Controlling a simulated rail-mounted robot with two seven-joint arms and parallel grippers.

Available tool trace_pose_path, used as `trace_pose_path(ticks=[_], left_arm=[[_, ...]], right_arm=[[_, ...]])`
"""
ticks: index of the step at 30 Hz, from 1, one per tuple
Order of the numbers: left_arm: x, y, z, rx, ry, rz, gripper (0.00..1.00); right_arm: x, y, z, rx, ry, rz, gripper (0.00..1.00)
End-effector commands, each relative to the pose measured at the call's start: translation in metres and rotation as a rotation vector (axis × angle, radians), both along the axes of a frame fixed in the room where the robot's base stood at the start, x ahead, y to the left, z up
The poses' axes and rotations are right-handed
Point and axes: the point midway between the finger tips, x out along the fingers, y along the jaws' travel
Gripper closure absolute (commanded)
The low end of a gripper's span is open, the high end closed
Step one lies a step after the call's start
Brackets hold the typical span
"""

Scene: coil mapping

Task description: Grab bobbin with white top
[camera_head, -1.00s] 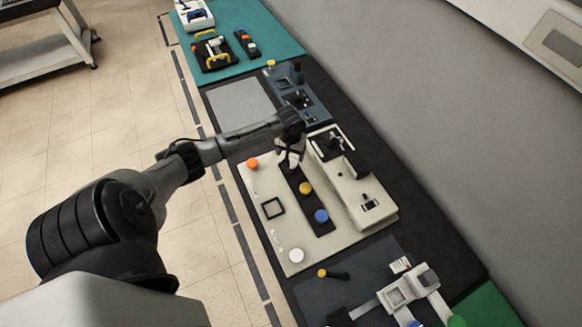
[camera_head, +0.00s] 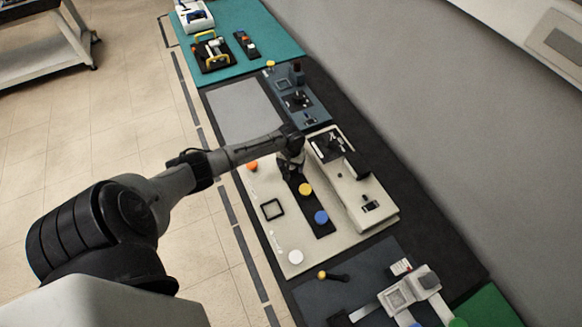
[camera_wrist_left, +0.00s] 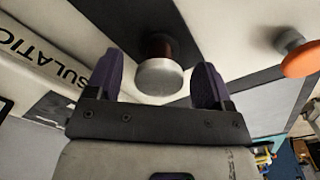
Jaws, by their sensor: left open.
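My left gripper (camera_head: 289,172) is over the upper end of a dark strip on the cream board. In the left wrist view the gripper (camera_wrist_left: 156,72) is open, with its two purple fingers apart. A bobbin with a whitish-grey top and dark red winding (camera_wrist_left: 158,78) stands between and just beyond the fingers; I cannot tell if they touch it. The gripper hides this bobbin in the head view. A yellow-topped piece (camera_head: 305,189) and a blue-topped piece (camera_head: 321,217) stand farther down the strip. My right gripper is not in view.
A white disc (camera_head: 296,256) and an orange-topped piece (camera_head: 252,166) are on the cream board (camera_head: 262,235). A raised cream unit (camera_head: 368,200) stands close on the right. A grey-blue fixture (camera_head: 300,95) lies behind. The grey plate (camera_head: 240,108) is clear.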

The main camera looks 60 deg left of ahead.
Motion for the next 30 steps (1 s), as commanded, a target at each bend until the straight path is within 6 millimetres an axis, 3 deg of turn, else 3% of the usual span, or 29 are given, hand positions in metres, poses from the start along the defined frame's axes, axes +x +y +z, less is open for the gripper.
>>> trace_pose_path(ticks=[3,19,30], left_arm=[[0.0001,-0.0002,0.0003,0.0,0.0,0.0,0.27],[0.0001,-0.0002,0.0004,0.0,0.0,0.0,0.78],[0.0004,0.0,0.0058,-0.001,-0.001,0.0,0.8]], right_arm=[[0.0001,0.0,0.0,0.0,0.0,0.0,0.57],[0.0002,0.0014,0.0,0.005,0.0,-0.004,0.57],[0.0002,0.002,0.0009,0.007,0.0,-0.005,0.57]])
